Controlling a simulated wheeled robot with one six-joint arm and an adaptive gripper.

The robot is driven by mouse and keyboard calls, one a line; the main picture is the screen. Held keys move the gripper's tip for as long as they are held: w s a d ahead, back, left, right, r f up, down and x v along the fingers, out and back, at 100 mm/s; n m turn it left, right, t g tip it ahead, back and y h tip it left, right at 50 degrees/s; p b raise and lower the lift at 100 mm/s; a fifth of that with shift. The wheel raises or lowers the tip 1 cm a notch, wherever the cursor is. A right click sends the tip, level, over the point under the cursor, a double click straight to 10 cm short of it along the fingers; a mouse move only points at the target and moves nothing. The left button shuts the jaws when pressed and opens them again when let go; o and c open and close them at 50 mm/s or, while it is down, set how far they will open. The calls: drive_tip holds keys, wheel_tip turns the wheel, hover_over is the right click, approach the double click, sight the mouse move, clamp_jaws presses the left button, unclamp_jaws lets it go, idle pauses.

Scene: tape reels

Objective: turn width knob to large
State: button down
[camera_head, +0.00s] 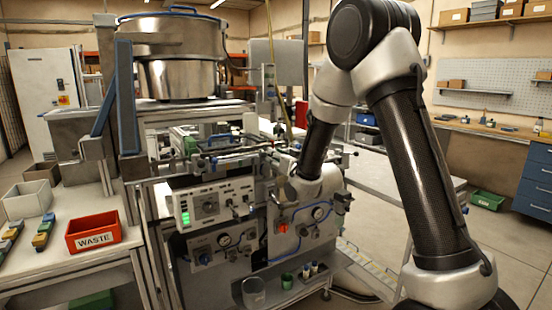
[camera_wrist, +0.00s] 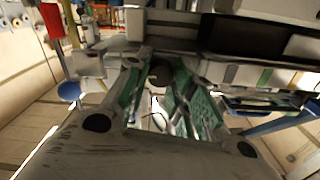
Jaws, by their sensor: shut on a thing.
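My gripper (camera_head: 282,192) is at the front of the machine, beside the right end of its control panel (camera_head: 214,203). In the wrist view, my gripper's fingers (camera_wrist: 161,68) reach forward and close on a dark round knob (camera_wrist: 160,76). I take this to be the width knob, but no label is readable. In the head view, my gripper and wrist cover the spot where it sits. The knob's pointer and setting cannot be made out.
A shelf with small cups (camera_head: 287,281) juts out beneath. A red WASTE bin (camera_head: 93,232) stands on the left table. Metal rails (camera_head: 225,150) lie above.

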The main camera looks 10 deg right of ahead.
drive_tip(key=c, duration=1.5)
unclamp_jaws()
drive_tip(key=v, duration=0.7)
drive_tip(key=shift+s, duration=0.25)
drive_tip(key=shift+d, duration=0.1)
